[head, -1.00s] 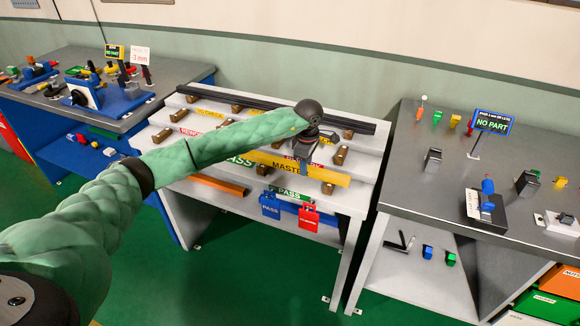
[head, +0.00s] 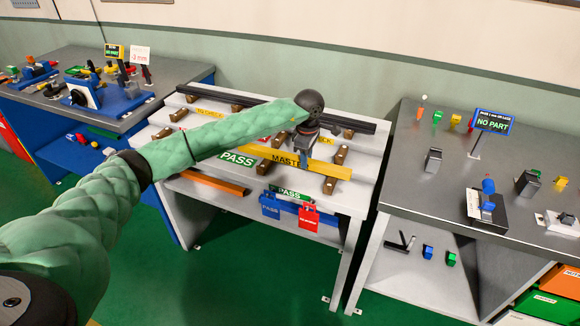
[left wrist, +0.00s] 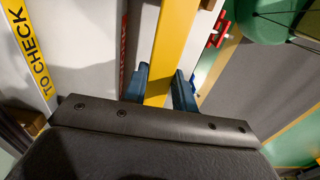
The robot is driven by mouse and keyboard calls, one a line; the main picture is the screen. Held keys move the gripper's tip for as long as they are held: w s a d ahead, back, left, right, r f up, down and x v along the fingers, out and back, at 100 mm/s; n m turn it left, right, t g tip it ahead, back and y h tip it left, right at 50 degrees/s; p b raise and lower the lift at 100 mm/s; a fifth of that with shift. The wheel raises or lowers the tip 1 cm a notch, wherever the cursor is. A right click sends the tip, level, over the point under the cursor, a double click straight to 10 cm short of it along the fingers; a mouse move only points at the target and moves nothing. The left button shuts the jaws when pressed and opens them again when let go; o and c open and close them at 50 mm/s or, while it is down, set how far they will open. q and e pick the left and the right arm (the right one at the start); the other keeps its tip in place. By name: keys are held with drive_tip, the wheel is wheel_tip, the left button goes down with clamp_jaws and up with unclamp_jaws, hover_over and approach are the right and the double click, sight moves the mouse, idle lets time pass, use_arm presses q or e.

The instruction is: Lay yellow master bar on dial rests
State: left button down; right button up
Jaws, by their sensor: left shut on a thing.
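In the left wrist view the yellow bar (left wrist: 172,45) runs between the two blue fingers of my left gripper (left wrist: 160,88). On the left bench stands a blue fixture (head: 85,92) by a "NO PART" sign; I cannot tell whether it holds the dial rests. My right gripper is out of view.
The white rack (head: 350,200) has brown rests and a long dark bar (head: 245,100) at the back. Blue and red tags (head: 270,205) hang at its front. An orange bar (head: 213,182) lies below. The right grey bench (head: 425,185) carries several small fixtures.

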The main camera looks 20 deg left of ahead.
use_arm(q)
drive_tip(key=shift+r, duration=0.3)
drive_tip(key=shift+r, duration=1.35)
idle(0.4)
drive_tip(key=shift+f, duration=0.1)
